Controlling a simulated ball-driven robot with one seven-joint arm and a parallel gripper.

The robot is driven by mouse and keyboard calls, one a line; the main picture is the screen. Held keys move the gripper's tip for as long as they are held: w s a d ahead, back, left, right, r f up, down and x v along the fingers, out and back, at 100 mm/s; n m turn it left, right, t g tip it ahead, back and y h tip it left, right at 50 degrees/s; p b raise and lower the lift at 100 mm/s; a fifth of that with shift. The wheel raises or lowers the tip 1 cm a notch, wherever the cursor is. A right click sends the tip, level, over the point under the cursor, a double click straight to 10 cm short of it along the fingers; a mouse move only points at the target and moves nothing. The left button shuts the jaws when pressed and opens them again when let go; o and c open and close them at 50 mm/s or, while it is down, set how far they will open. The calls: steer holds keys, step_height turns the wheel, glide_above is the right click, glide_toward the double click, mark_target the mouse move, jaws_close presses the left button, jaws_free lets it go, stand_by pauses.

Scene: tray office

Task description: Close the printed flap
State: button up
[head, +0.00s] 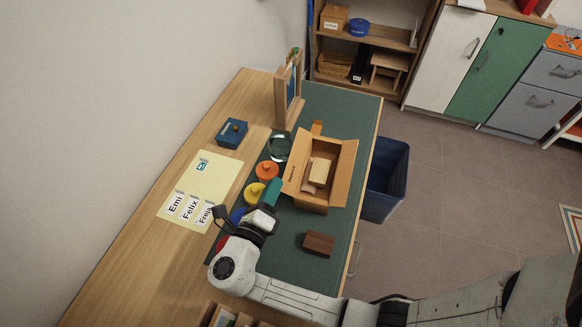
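An open cardboard box (341,189) stands on the green mat, right of the middle of the table. Its long left flap (297,160) and right flap (346,172) are folded outward, and a small flap (316,128) sticks out at the far end. No print can be made out on any flap. A pale block (320,171) lies inside. My gripper (269,208) is left of and nearer than the box, apart from it. A green piece (273,190) shows at its tip; I cannot tell whether it is held. The fingers are not clear.
Orange (267,171) and yellow (253,192) round pots and a glass bowl (280,147) stand left of the box. A brown block (318,243) lies nearer on the mat. A wooden frame (288,92) stands behind. A blue bin (386,180) is beside the table.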

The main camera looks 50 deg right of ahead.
mark_target(289, 167)
steer(key=d, duration=0.2)
steer(key=d+f, duration=0.1)
steer(key=d, duration=0.2)
steer(key=w+d+p, duration=0.1)
steer(key=d, duration=0.2)
steer(key=shift+w+f, duration=0.1)
steer(key=shift+f, duration=0.15)
steer(key=shift+a, duration=0.1)
steer(key=shift+c, duration=0.3)
